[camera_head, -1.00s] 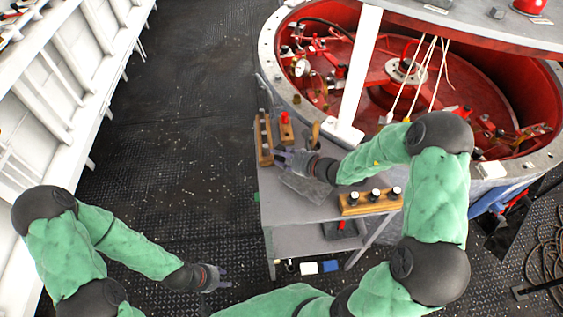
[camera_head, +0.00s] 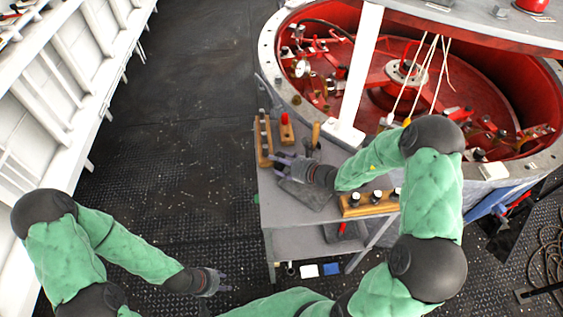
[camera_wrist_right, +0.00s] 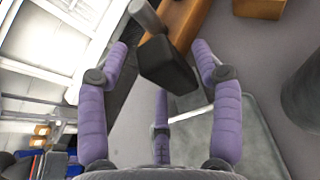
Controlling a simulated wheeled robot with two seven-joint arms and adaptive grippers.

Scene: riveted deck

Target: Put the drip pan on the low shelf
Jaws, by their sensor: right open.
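The drip pan (camera_head: 314,201) is a flat dark grey tray lying on the grey cart top (camera_head: 285,214), partly hidden under my right gripper. Its pale flat surface and rim also show in the right wrist view (camera_wrist_right: 258,135). The low shelf (camera_head: 338,232) is under the cart top, partly hidden by the top and my arm. My left gripper (camera_head: 224,281) hangs empty over the floor at lower left, its fingers apart.
A long wooden block (camera_head: 264,140) and a small one with a red top (camera_head: 286,131) stand near the cart's far left edge. A wooden rack with black knobs (camera_head: 368,203) is at the front right. A white post (camera_head: 358,75) rises behind. Deck floor left is clear.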

